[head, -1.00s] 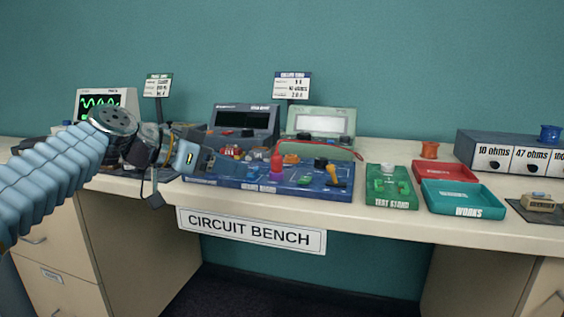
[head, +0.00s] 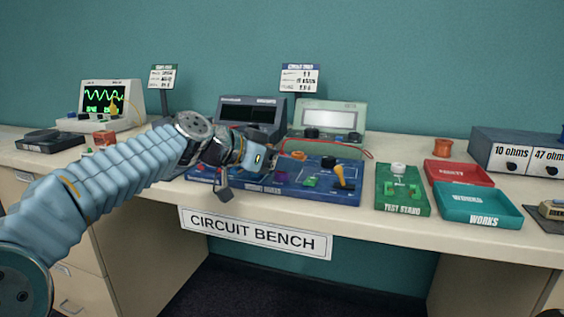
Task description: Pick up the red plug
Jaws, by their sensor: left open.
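My left gripper (head: 274,163) is open over the middle of the blue circuit board (head: 320,192), its fingers reaching in from the left. The red plug does not show clearly now. The place where an upright red piece stood on the board a second ago is covered by my left gripper, so I cannot tell whether it is between the fingers. A yellow-orange lever piece (head: 341,173) and a green piece (head: 310,182) show on the board right of the gripper. My right gripper is not in view.
Two bench instruments stand behind the board, one dark (head: 252,117) and one pale green (head: 330,125). A green test stand (head: 402,207), a red tray (head: 459,172) and a teal tray (head: 471,210) lie to the right. An oscilloscope (head: 110,102) stands at the left.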

